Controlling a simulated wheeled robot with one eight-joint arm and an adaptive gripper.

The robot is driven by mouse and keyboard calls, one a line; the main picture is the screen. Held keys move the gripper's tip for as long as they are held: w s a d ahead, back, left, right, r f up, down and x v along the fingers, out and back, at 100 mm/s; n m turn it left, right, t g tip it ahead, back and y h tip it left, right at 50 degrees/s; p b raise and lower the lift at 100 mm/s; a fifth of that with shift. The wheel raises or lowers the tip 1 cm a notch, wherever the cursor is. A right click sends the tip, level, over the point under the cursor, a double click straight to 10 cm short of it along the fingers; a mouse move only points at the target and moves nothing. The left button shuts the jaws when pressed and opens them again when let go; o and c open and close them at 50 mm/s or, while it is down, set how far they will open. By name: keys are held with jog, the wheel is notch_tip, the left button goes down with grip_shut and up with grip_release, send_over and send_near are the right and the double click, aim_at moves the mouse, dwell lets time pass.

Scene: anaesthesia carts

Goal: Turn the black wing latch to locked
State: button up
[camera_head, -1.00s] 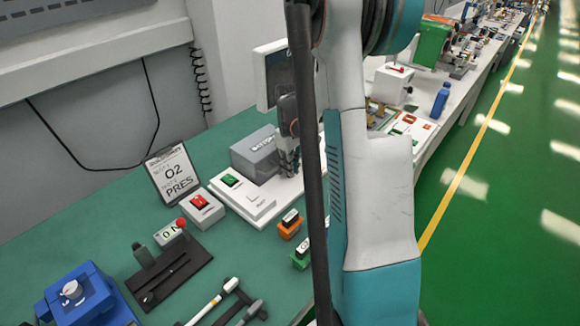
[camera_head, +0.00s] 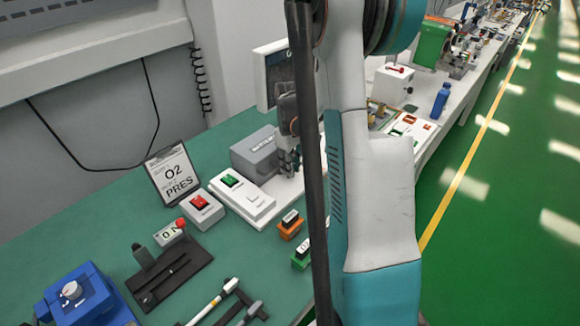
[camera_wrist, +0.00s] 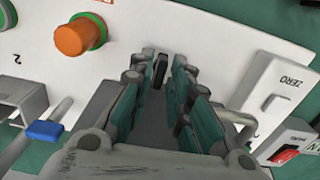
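The black wing latch (camera_wrist: 160,70) shows in the wrist view as a small upright dark piece on a white panel (camera_wrist: 215,50). My gripper (camera_wrist: 164,62) has its teal-padded fingers on either side of the latch, with narrow gaps beside it. Whether either finger touches the latch is too small to tell. In the head view my gripper (camera_head: 289,162) points down beside a grey box (camera_head: 256,152) on the white base. The latch itself is not visible there, and my arm covers the area to its right.
In the wrist view an orange knob (camera_wrist: 78,36) on a green ring, a blue lever (camera_wrist: 46,131) and a white ZERO switch box (camera_wrist: 275,90) lie near my fingers. In the head view, a red-switch box (camera_head: 201,209) and sign (camera_head: 172,174) stand left.

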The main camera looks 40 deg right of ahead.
notch_tip(320, 180, up, 12)
jog(key=shift+f, duration=0.2)
dwell(0.6)
